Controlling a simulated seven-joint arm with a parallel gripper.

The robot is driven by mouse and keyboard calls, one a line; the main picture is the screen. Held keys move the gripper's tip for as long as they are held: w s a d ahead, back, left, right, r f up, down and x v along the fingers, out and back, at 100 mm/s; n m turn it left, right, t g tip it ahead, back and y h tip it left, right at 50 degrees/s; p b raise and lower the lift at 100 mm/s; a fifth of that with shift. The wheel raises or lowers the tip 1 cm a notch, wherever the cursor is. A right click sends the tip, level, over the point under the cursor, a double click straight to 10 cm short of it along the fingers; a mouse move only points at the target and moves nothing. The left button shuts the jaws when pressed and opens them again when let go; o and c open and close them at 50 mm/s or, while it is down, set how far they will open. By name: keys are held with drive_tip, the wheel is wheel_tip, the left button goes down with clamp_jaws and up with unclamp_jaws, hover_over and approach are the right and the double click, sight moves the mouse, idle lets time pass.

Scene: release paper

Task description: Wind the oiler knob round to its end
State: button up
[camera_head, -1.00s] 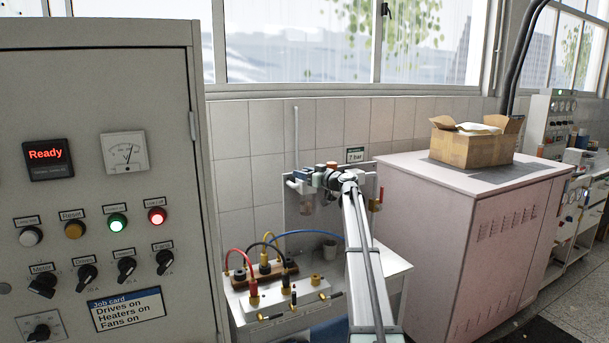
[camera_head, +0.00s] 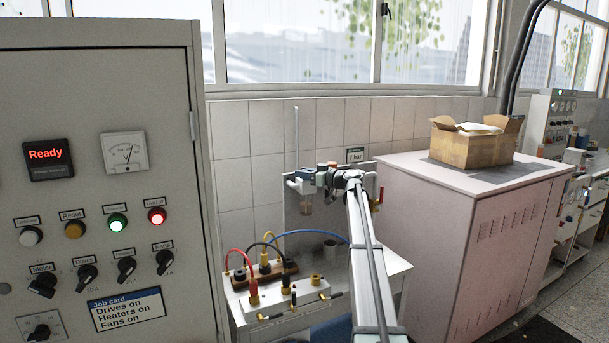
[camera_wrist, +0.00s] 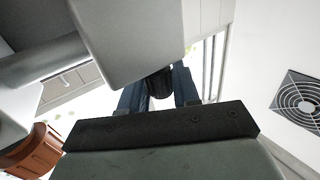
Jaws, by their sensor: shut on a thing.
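The oiler knob (camera_wrist: 159,86) is a small black cylinder in the wrist view. My gripper (camera_wrist: 158,93) is shut on it, with one blue-grey finger on either side. Pale grey housings of the air unit hide much of the knob and its surroundings. In the camera_head view my gripper (camera_head: 322,178) is at the wall-mounted air unit (camera_head: 297,184), and my wrist hides the knob there. The knob's turned position cannot be read.
A control cabinet (camera_head: 95,100) stands left, a pink cabinet (camera_head: 455,235) right.

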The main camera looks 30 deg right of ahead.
drive_tip(key=n+g+y, duration=0.2)
drive_tip(key=shift+w+d+y, duration=0.1)
drive_tip(key=shift+w+y, duration=0.1)
drive_tip(key=shift+y, duration=0.1)
clamp_jaws()
drive_tip(key=shift+s+n+g+y, duration=0.15)
drive_tip(key=shift+n+g+y, duration=0.35)
drive_tip(key=o, duration=0.9)
unclamp_jaws()
drive_tip(key=shift+s, duration=0.1)
drive_tip(key=v, duration=1.3)
drive_tip(key=shift+s+d, duration=0.2)
drive_tip(key=shift+s, duration=0.05)
